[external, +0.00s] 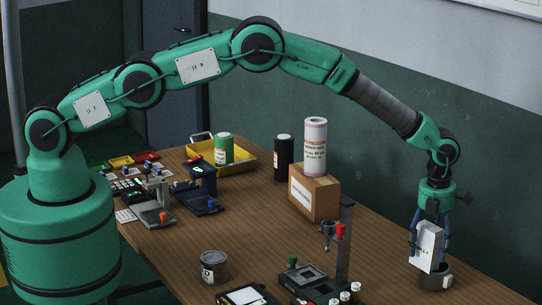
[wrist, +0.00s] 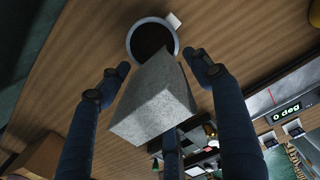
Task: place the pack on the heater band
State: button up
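The pack (external: 427,247) is a pale grey-white box, slightly tilted, directly above the heater band (external: 444,270). The band is a short dark ring with a pale tab, standing on the table at the lower right. In the wrist view the pack (wrist: 153,104) overlaps the near rim of the round, dark-centred band (wrist: 131,42). I cannot tell whether they touch. My gripper (external: 429,250) points down with its fingers around the pack. In the wrist view the fingertips (wrist: 160,64) are spread, with gaps beside the pack, so it looks open. The pack's underside is hidden.
An open can (external: 213,267) and a dark stand (external: 343,245) with a red part are left of the gripper. A cardboard box (external: 314,198) carries a white cylinder (external: 315,147). A yellow tray (external: 238,165) is farther back. Bare tabletop lies between box and gripper.

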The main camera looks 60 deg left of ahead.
jog(key=shift+r, duration=0.1)
jog(key=shift+r, duration=6)
jog(key=shift+r, duration=0.1)
